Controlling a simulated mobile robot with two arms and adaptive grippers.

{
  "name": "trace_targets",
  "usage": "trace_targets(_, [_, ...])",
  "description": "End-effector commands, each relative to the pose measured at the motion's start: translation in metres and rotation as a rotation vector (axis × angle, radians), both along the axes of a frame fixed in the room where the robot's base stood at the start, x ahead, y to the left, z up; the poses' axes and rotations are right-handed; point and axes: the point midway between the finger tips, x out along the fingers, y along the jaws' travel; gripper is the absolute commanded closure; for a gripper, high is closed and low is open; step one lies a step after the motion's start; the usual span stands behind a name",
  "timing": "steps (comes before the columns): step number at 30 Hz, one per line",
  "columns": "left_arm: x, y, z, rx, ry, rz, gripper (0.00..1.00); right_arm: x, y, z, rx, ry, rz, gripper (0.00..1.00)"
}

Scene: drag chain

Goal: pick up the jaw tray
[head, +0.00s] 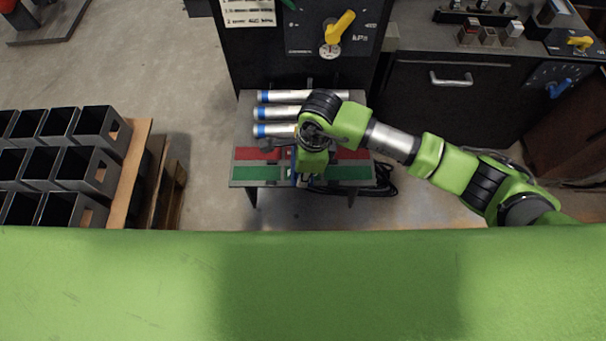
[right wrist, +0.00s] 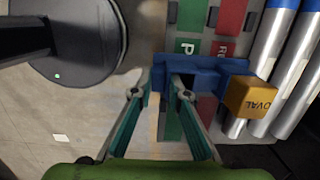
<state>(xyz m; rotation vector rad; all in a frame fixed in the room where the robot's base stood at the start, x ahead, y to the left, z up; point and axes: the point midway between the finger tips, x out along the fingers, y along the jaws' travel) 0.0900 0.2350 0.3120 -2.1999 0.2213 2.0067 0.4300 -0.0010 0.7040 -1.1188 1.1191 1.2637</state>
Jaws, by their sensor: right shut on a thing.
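A blue piece, which I take to be the jaw tray (right wrist: 208,70), is at the fingertips of my right gripper (right wrist: 161,93) in the right wrist view. The two green-sided fingers are shut on its near part. A yellow-orange block marked OVAL (right wrist: 250,97) sits at its right end. In the head view my right gripper (head: 308,176) is over the front of the small table, and its wrist hides most of the tray; only bits of blue show. I cannot tell whether the tray still touches the table. My left gripper is not in view.
The small table (head: 243,140) has red (head: 248,154) and green (head: 258,173) marked fields. Several silver cylinders with blue bands (head: 285,111) lie behind them. Black bins (head: 95,135) stand on a pallet at left. A black cabinet (head: 440,105) stands at right.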

Motion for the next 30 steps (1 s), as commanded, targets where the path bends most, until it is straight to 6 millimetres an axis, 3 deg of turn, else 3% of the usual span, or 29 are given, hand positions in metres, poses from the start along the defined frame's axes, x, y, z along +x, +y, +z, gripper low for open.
trace_targets(8, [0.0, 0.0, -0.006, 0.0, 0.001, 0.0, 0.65, -0.047, 0.0, 0.054, 0.003, -0.006, 0.008, 1.0])
trace_targets(12, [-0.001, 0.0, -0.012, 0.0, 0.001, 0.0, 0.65, -0.082, 0.001, 0.066, 0.002, -0.002, 0.007, 1.0])
trace_targets(18, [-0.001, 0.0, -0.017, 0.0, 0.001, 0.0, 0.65, -0.116, 0.001, 0.082, 0.001, -0.001, 0.004, 1.0])
trace_targets(24, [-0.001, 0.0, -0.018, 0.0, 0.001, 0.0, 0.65, -0.131, 0.0, 0.089, 0.0, -0.001, 0.001, 1.0])
trace_targets(30, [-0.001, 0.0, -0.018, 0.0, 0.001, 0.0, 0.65, -0.133, 0.0, 0.09, 0.0, 0.0, 0.001, 1.0])
